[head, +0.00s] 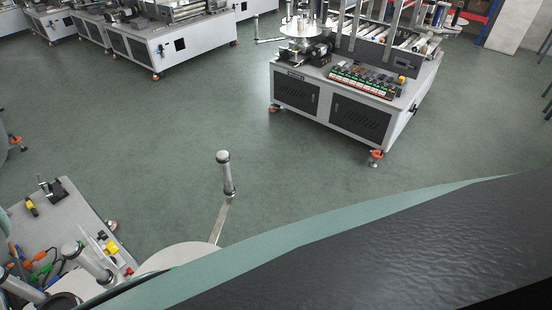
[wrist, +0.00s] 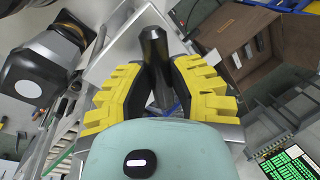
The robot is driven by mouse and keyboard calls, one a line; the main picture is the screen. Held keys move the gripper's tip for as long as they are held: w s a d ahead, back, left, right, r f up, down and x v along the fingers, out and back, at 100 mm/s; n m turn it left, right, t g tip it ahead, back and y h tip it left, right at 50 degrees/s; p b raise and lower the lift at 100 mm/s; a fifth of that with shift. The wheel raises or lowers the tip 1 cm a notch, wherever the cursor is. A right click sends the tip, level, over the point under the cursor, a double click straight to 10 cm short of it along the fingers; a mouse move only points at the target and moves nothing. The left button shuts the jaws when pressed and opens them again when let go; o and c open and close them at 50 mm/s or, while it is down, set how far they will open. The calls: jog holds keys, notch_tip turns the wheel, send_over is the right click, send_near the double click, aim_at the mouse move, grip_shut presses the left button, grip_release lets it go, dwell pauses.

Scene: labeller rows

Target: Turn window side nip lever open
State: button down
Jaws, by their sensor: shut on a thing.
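My gripper (wrist: 158,82) shows in the wrist view, with yellow ribbed pads on both fingers. It is shut on a black, tapered lever handle (wrist: 154,48) that stands between the fingers. I take this handle for the nip lever. The mount of the lever is hidden behind the fingers, so I cannot tell how far it is turned. In the head view neither my gripper nor this lever can be made out.
In the wrist view, a dark roller-like part (wrist: 38,68) is at the left and a brown open box-like housing (wrist: 262,45) at the right. In the head view, a labeller (head: 350,100) stands across clear green floor (head: 150,120). A nearer machine (head: 60,215) is at lower left.

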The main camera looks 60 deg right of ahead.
jog(key=shift+f, duration=0.1)
jog(key=shift+w+f+n+b, duration=0.15)
jog(key=shift+n+b, duration=0.45)
jog(key=shift+b, duration=0.45)
jog(key=shift+n+b, duration=0.6)
jog(key=shift+b, duration=0.05)
jog(key=shift+r+h, duration=0.2)
jog(key=shift+h, duration=0.1)
jog(key=c, duration=0.8)
grip_release()
jog(key=shift+c, duration=0.2)
